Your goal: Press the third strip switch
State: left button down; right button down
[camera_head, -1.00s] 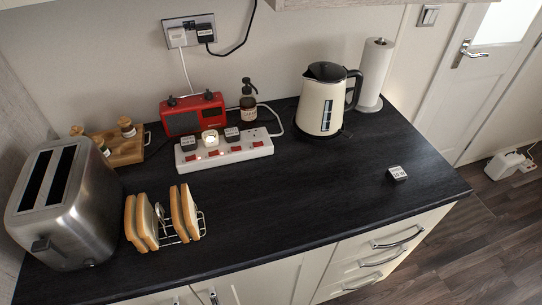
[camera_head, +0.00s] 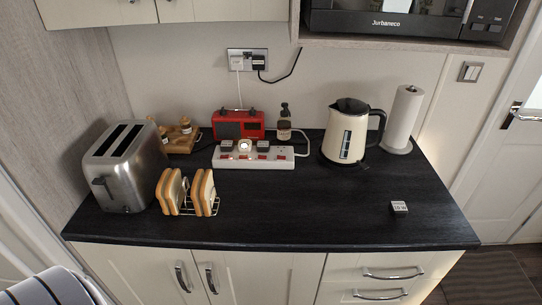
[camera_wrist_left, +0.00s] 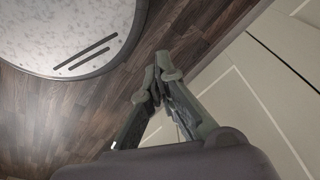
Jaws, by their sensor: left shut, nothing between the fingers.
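The white power strip (camera_head: 285,165) lies on the dark worktop in front of the red radio. Several red switches run along its front; the third from the left (camera_head: 262,157) shows as a small red patch, its exact position too small to tell. Grey plugs and a glowing round plug (camera_head: 244,146) sit in the sockets behind the switches. My left gripper (camera_wrist_left: 160,65) shows only in the left wrist view, shut and empty, over the wooden floor and beside the pale cabinet fronts, away from the strip. My right gripper is in neither view.
The toaster (camera_head: 135,168), toast rack with bread (camera_head: 190,190) and red radio (camera_head: 238,124) surround the strip on the left and back. The kettle (camera_head: 346,135), paper roll (camera_head: 404,118) and small cube (camera_head: 399,208) are to the right. The worktop in front is clear.

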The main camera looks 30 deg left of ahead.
pick_arm(q)
jog(key=w+r+t+p, duration=0.1)
jog(key=w+r, duration=0.4)
jog(key=r, duration=0.7)
jog(key=w+r+n+t+p, duration=0.1)
jog(key=w+r, duration=0.4)
jog(key=r, duration=0.7)
jog(key=w+r+t+p, duration=0.15)
jog(key=w+r, duration=0.45)
jog(key=r, duration=0.7)
jog(key=w+a+r+n+t+y, duration=0.1)
jog(key=w+a+r, duration=0.2)
jog(key=w, duration=0.3)
jog(key=w+a+r+n+t+y, duration=0.2)
jog(key=w+a+r, duration=0.1)
jog(key=w, duration=0.3)
jog(key=w+a+r+n+t+y, duration=0.1)
jog(key=w+a+r+y, duration=0.1)
jog(key=w+a, duration=0.3)
jog(key=shift+w+r+t, duration=0.35)
jog(key=shift+w+r, duration=0.4)
jog(key=shift+w, duration=0.15)
jog(key=w+a+r+n+t+y, duration=0.2)
jog(key=w+a+r, duration=0.3)
jog(key=w+r, duration=0.3)
jog(key=w+t+y, duration=0.1)
jog(key=w, duration=0.2)
jog(key=shift+w+a, duration=0.15)
jog(key=shift+w, duration=0.25)
